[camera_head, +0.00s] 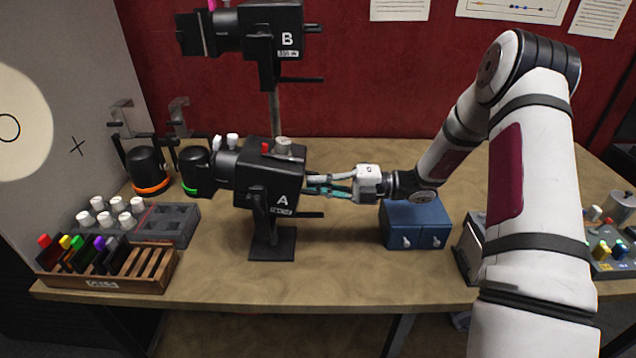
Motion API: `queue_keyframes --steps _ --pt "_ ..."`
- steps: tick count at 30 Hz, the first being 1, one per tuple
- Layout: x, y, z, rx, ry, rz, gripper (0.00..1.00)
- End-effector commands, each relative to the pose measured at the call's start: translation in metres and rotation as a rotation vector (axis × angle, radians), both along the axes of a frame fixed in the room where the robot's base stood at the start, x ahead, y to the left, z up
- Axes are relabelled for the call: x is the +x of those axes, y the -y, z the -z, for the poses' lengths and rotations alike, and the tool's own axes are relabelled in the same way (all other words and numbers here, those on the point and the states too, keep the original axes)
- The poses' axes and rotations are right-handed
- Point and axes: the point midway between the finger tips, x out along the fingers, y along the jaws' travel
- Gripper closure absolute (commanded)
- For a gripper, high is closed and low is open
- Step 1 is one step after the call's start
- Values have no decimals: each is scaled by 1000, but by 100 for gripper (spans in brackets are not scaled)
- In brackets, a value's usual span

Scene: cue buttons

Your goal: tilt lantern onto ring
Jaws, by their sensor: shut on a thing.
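Lantern A (268,182) is a black projector on a short stand on the table, its lens end facing left. Lantern B (270,35) is a similar black projector higher up on a pole behind it. My gripper (312,185) is at the right, rear end of lantern A, shut on a part there; its fingers hide just what they hold. A thin rod (308,214) sticks out of lantern A below my fingers. A black ring (8,127) shows on the left grey wall, cut by the picture edge, inside a pale lit disc (35,110). A black cross (77,146) is right of the disc.
A wooden rack (105,283) with coloured-top slides and a grey tray (172,222) with white knobs stand at the left. Two black lamps (146,172) hang behind them. A blue box (415,222) is under my wrist. A control panel (610,250) is far right.

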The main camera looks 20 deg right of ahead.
Motion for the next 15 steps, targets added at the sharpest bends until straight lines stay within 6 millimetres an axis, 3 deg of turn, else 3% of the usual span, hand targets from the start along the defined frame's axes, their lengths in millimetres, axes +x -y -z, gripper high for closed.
queue_keyframes --steps 1,2,4,15 --pt "0 0 0 0 0 0 100" --pt "0 0 -1 0 0 0 87" --pt "0 0 -1 0 0 0 71" --pt "-1 4 -1 0 1 1 71"
